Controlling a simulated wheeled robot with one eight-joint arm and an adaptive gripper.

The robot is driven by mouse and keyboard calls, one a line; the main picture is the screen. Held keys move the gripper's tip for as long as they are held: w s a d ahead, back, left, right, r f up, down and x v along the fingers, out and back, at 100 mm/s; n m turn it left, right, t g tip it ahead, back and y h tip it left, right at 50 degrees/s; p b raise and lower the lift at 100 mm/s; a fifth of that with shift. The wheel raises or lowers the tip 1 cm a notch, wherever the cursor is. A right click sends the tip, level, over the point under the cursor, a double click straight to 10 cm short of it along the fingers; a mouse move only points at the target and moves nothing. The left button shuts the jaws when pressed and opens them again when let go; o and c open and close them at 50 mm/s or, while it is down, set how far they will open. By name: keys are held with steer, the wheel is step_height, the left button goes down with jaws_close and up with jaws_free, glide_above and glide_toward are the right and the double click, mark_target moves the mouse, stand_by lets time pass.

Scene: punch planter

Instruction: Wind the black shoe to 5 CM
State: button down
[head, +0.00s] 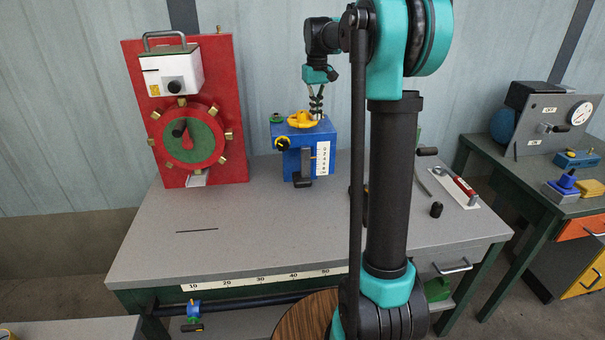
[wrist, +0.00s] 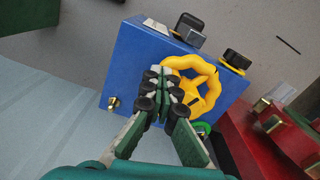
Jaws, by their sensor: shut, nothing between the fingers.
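A blue box (head: 292,130) stands on the grey bench, with a yellow handwheel (head: 302,119) on top. The black shoe (head: 303,182) is low on its front face, near the bench top, beside a white scale (head: 322,158). Its figures are too small to read. In the wrist view a dark block (wrist: 190,30), likely the shoe, sticks out past the box edge. My gripper (head: 317,116) is shut and empty, pointing down at the wheel's right side. In the wrist view its fingertips (wrist: 160,82) are at the wheel's rim (wrist: 205,67); contact is unclear.
A black knob with a yellow collar (head: 283,143) is on the box front, and a green knob (head: 277,119) on top. A red panel (head: 222,110) with a dial stands left. My arm hides part of the bench right of the box. The bench front is mostly clear.

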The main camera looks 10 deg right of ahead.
steer(key=shift+w+d+f, duration=0.1)
steer(key=shift+w+f, duration=0.05)
steer(key=shift+w, duration=0.5)
steer(key=shift+w+f, duration=0.1)
steer(key=shift+w, duration=0.5)
